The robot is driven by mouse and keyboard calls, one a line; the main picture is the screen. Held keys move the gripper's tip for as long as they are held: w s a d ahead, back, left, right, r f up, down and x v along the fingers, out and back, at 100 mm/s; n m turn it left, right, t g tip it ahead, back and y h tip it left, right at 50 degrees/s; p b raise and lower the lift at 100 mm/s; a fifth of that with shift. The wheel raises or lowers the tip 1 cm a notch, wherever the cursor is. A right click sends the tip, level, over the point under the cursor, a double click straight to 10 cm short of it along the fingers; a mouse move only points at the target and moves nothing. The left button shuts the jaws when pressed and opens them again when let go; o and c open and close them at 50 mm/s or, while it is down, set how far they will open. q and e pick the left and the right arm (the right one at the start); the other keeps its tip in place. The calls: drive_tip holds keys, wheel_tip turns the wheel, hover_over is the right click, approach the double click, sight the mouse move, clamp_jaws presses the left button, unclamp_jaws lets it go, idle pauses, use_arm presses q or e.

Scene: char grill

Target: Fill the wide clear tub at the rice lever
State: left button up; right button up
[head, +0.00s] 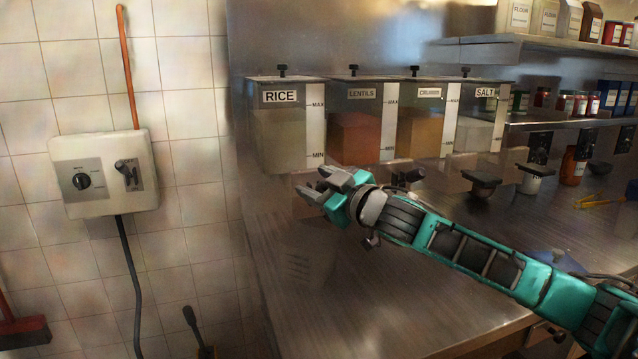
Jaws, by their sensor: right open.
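The rice dispenser (282,138) is a clear bin with a RICE label and MAX and MIN marks, at the left end of a row of dispensers. Pale contents fill its lower part. My right gripper (316,184) is open just below and in front of the rice dispenser's lower right side, its fingers pointing left. I cannot make out the rice lever; the gripper covers part of that area. I cannot make out a wide clear tub. My left gripper is not in view.
Lentils (355,135), crumbs (418,132) and salt (478,134) dispensers continue to the right. Small containers, including a white one (530,182), stand on the steel counter (400,300) at right. The front left counter is clear. A switch box (104,174) hangs on the tiled wall.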

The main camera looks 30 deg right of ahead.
clamp_jaws()
idle(0.3)
